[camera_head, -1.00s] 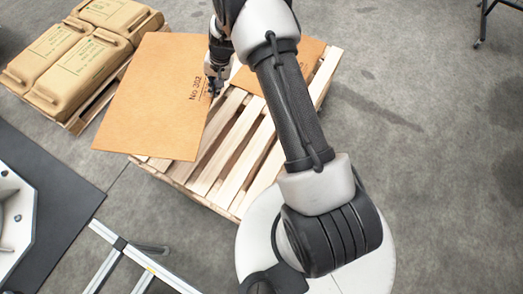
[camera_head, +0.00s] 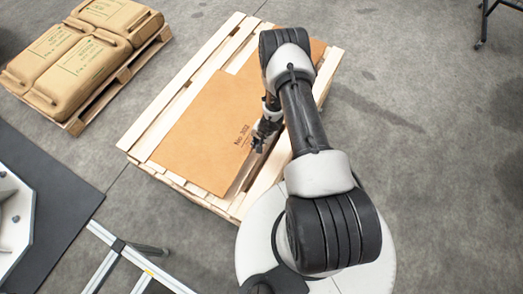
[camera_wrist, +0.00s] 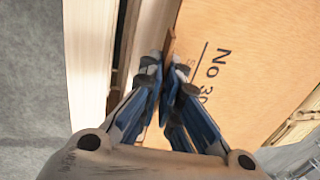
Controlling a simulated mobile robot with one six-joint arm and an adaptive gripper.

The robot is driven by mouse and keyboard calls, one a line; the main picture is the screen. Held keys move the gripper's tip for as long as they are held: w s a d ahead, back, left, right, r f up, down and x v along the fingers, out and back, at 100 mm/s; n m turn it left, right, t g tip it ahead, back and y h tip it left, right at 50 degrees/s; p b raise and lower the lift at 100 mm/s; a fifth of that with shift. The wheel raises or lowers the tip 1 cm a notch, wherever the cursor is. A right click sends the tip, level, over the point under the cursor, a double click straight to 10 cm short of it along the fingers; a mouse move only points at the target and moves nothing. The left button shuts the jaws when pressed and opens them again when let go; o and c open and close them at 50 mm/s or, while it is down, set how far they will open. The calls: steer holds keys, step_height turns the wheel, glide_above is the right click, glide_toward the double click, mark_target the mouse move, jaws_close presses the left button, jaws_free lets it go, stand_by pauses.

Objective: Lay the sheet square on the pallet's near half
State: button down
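The tan sheet (camera_head: 205,130), printed "No 302", lies flat on or just above the slats of the wooden pallet (camera_head: 190,85). Its edges run roughly parallel to the pallet's, with bare slats along its left side and at its near right. My gripper (camera_head: 258,145) is at the sheet's right edge by the print. In the wrist view, my gripper (camera_wrist: 170,72) has its fingers together on the edge of the sheet (camera_wrist: 255,55). My arm hides part of the sheet's far right. Contact with the slats cannot be told.
Another tan sheet (camera_head: 316,50) shows at the pallet's far right, partly behind my arm. Several tan sacks (camera_head: 75,60) sit on a second pallet at the upper left. A dark mat (camera_head: 50,190) and a metal frame (camera_head: 125,255) lie at the lower left.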

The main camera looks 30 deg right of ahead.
steer(key=s+f+b, duration=0.3)
steer(key=f+b, duration=0.2)
steer(key=f, duration=0.4)
steer(key=shift+d+f+b, duration=0.2)
steer(key=shift+f+b, duration=0.15)
steer(key=shift+f, duration=0.05)
steer(key=shift+s+f+b, duration=0.2)
steer(key=shift+f+b, duration=0.65)
steer(key=shift+f, duration=0.45)
stand_by(1.2)
steer(key=c, duration=2.3)
jaws_free()
steer(key=o, duration=0.6)
steer(key=v, duration=1.2)
steer(key=shift+a, duration=0.15)
